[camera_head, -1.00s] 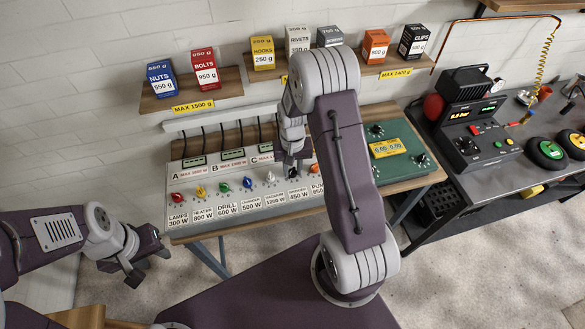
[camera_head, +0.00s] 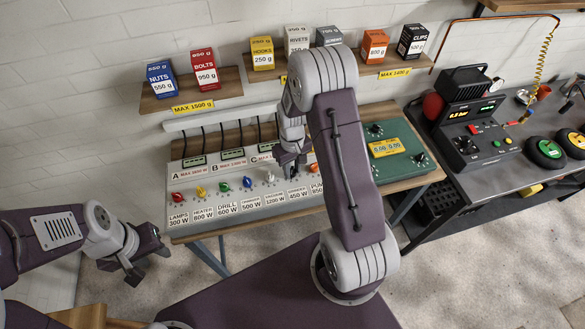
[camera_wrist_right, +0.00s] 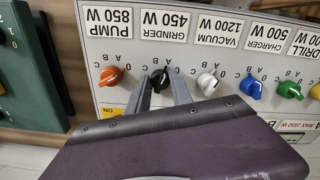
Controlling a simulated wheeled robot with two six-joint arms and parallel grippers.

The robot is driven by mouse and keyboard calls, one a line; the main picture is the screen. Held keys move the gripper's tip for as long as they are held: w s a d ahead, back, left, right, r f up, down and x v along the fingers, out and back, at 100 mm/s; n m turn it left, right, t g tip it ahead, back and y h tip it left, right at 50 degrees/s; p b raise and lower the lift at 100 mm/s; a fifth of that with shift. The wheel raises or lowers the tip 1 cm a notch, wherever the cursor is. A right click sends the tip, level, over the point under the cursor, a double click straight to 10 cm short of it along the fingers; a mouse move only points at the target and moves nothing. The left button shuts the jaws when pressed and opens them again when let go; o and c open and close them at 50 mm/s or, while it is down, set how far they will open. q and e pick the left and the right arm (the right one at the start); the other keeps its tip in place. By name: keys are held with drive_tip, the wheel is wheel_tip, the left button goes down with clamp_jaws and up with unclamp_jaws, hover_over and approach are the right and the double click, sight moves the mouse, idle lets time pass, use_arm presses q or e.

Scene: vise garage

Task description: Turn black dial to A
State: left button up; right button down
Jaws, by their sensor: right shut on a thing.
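The black dial (camera_wrist_right: 160,80) sits on the white switch panel (camera_wrist_right: 235,10), under the label GRINDER 450 W, in the right wrist view. My right gripper (camera_wrist_right: 161,92) has one finger on each side of it and is shut on it. The dial's pointer direction is hard to read between the fingers. In the head view my right gripper (camera_head: 291,168) reaches down to the panel and hides the dial. My left gripper (camera_head: 122,272) hangs open and empty at the lower left, away from the panel.
An orange dial (camera_wrist_right: 110,76) and a white dial (camera_wrist_right: 207,84) flank the black one closely. Blue, green and yellow dials follow along the row. A green box (camera_head: 400,160) stands right of the panel. Shelves with labelled boxes (camera_head: 205,68) hang above.

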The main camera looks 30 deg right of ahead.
sight(292, 169)
drive_tip(key=shift+w, duration=0.1)
drive_tip(key=c, duration=1.1)
unclamp_jaws()
drive_tip(key=shift+c, duration=0.2)
wheel_tip(292, 169, up, 9)
drive_tip(key=shift+b, duration=0.5)
